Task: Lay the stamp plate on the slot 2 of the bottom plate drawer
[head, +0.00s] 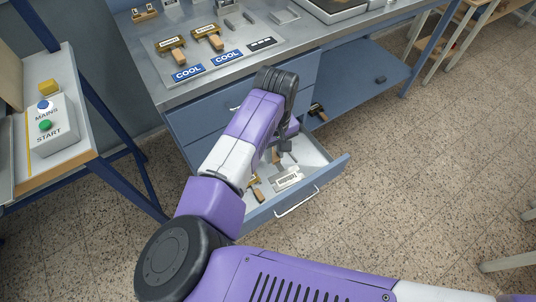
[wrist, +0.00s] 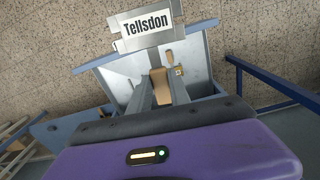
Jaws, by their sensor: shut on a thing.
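My gripper (wrist: 161,98) is shut on the tan handle (wrist: 160,84) of the stamp plate. The stamp plate (wrist: 148,25) is grey metal with a white label reading "Tellsdon". In the head view the plate (head: 288,180) shows over the open bottom drawer, near its front, below my wrist. I cannot tell whether it touches the drawer floor. The open drawer (head: 320,170) is pale inside with a blue-grey front. A brass piece with a wooden handle (head: 258,194) lies in its left part. My arm hides much of the drawer, and no slot numbers are readable.
The bench (head: 285,45) above holds two brass stamps with wooden handles (head: 208,38) behind blue "COOL" labels (head: 187,74). A lower shelf (head: 365,80) is at right. A control box (head: 50,122) stands on the left table. The floor right of the drawer is clear.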

